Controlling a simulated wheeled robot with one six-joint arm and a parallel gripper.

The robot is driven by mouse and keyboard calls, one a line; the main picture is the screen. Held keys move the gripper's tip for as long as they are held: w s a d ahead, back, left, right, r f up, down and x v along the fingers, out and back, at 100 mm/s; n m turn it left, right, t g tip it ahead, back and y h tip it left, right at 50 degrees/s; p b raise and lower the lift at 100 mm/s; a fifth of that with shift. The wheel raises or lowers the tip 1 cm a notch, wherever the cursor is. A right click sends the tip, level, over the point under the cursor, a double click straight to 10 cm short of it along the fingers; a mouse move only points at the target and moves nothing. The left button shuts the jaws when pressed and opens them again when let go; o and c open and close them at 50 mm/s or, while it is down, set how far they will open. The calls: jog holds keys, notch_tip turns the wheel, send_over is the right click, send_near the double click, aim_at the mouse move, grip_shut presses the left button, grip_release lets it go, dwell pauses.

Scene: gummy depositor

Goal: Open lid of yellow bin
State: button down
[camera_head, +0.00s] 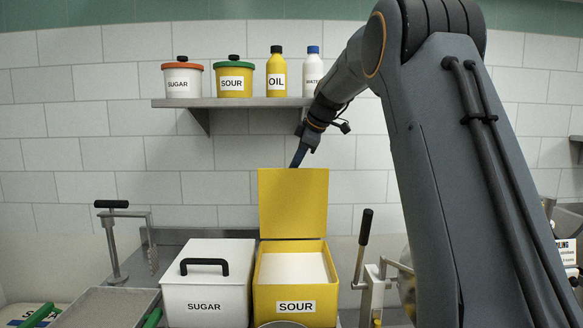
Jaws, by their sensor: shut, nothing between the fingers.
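The yellow bin (296,306) labelled SOUR stands on the counter at the lower middle. Its yellow lid (293,203) stands upright at the back of the bin, so the bin is open. White contents (292,268) show inside. My gripper (295,162) is shut and empty, just above the top edge of the lid. Its tip is at or very near that edge; I cannot tell whether it touches. My arm comes down from the upper right.
A white SUGAR bin (206,308) with a black handle is close on the left. A lever device (366,260) stands on the right, a clamp-like device (115,240) on the left. A wall shelf (235,103) holds two pots and two bottles above.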

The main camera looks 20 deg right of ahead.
jog(key=shift+r, duration=0.1)
jog(key=s+d+b, duration=0.5)
jog(key=s+b, duration=0.1)
jog(key=s, duration=0.6)
jog(key=s+a+r+n+t+h+p, duration=0.25)
jog(key=a+n, duration=0.25)
jog(key=n, duration=0.5)
jog(key=s+a+r+n+t+h+p, duration=0.1)
jog(key=a+r+n+h+p, duration=0.15)
jog(key=a+n, duration=0.45)
jog(key=w+d+f, duration=0.1)
jog(key=w+f, duration=0.1)
jog(key=w+d+f+n, duration=0.1)
jog(key=w+d+f, duration=0.1)
jog(key=w, duration=0.1)
jog(key=w+d+f+n, duration=0.1)
jog(key=w+f, duration=0.1)
jog(key=shift+w+d+f, duration=0.25)
jog(key=shift+d+f, duration=0.05)
